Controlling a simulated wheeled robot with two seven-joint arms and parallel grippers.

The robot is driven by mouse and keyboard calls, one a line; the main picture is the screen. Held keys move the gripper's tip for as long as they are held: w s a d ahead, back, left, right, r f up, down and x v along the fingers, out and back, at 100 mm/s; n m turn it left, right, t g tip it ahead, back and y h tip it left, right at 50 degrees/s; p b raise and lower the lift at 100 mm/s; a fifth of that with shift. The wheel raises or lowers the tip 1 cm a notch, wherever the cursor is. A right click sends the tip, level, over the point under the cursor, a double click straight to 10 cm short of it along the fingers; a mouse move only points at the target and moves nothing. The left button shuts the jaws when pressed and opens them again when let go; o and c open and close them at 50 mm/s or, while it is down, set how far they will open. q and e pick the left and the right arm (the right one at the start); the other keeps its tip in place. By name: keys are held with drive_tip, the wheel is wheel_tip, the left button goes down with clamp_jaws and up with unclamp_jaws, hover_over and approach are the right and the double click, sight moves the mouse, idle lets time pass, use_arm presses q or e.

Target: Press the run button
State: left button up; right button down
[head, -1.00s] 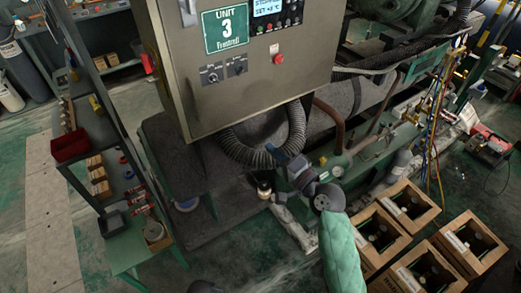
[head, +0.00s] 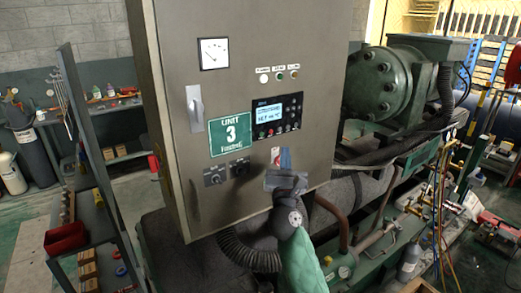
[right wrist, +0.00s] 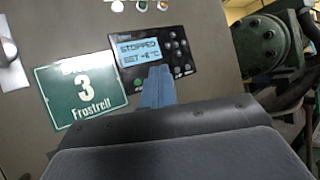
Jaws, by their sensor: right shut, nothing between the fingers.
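The grey cabinet (head: 180,60) carries a dark controller panel (head: 293,104) with a lit display (head: 270,114) and a row of small coloured buttons along its lower part. In the right wrist view the display (right wrist: 139,50) reads "STOPPED" with a set temperature below. A green button (right wrist: 138,87) shows left of my fingers; the button labels are too small to read. My right gripper (head: 284,158) is shut and empty, below the panel in the head view. Its blue fingertips (right wrist: 158,72) cover part of the panel's lower edge; contact cannot be told. My left gripper is out of view.
A green "Unit 3" sign (head: 231,135) and two dark rotary switches (head: 226,173) sit left of the controller. A gauge (head: 214,53), a door handle (head: 195,108) and lamps (head: 280,77) are on the same door. Pipes and the green compressor (head: 390,85) stand to the right.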

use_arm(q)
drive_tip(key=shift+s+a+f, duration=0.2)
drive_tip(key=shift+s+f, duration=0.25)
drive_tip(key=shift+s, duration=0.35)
use_arm(e)
drive_tip(key=shift+w+r+m+g+h, duration=0.1)
drive_tip(key=shift+w+m+g+h, duration=0.25)
drive_tip(key=shift+w+m, duration=0.35)
drive_tip(key=shift+s+a, duration=0.1)
